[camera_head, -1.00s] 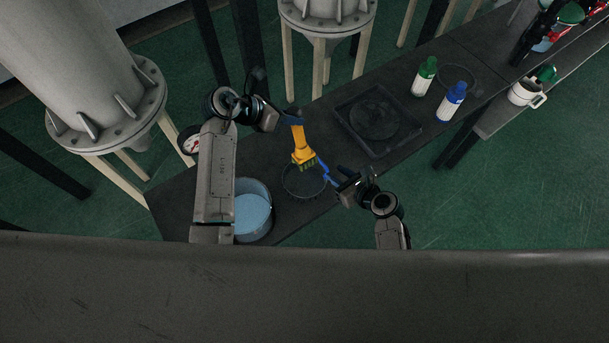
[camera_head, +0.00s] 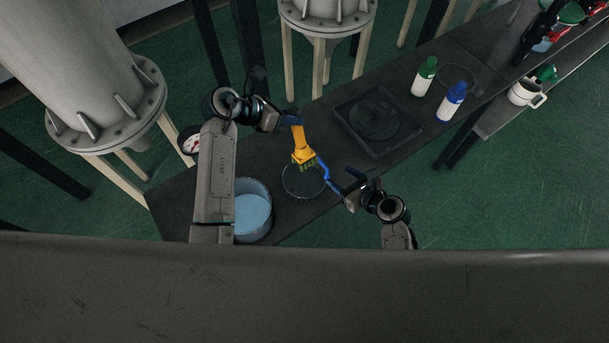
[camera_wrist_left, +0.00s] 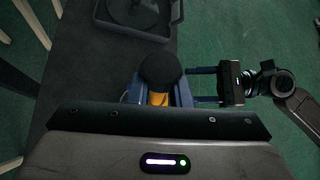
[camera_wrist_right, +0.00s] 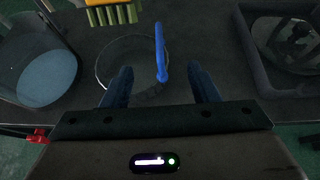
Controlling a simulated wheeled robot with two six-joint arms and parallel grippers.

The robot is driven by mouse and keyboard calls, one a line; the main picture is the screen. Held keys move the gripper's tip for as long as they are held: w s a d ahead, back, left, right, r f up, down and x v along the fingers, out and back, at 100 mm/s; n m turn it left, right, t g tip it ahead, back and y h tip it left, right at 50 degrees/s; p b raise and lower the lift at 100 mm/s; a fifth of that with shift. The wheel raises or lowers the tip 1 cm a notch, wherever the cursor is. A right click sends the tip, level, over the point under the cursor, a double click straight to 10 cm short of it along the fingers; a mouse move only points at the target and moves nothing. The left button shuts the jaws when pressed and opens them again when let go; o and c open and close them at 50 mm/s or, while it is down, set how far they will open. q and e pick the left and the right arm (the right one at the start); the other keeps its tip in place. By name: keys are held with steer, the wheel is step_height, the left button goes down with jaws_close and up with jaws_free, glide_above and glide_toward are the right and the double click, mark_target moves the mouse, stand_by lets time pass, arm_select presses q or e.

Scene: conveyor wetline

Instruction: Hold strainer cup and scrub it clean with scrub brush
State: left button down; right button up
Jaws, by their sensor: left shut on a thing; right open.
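The yellow scrub brush (camera_head: 302,154) hangs head down, green bristles lowest. My left gripper (camera_head: 294,121) is shut on its upper handle; the black handle end (camera_wrist_left: 160,69) shows between the fingers in the left wrist view. The strainer cup (camera_head: 290,187) is a dark, see-through round cup with a blue handle (camera_head: 323,171), just below the bristles. It appears to stand on the bench. My right gripper (camera_head: 342,182) is open beside the cup. In the right wrist view, the blue handle (camera_wrist_right: 161,55) lies between and just ahead of the open fingers. Contact between bristles and cup cannot be told.
A basin of blue water (camera_head: 252,215) stands left of the cup on the dark bench (camera_head: 180,205). A square black drain tray (camera_head: 377,118) lies to the right. A green-capped bottle (camera_head: 424,76) and a blue bottle (camera_head: 451,102) stand further right.

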arm_select(q)
steer(key=shift+s, duration=0.1)
arm_select(e)
steer(key=v, duration=1.1)
steer(key=shift+s, duration=0.1)
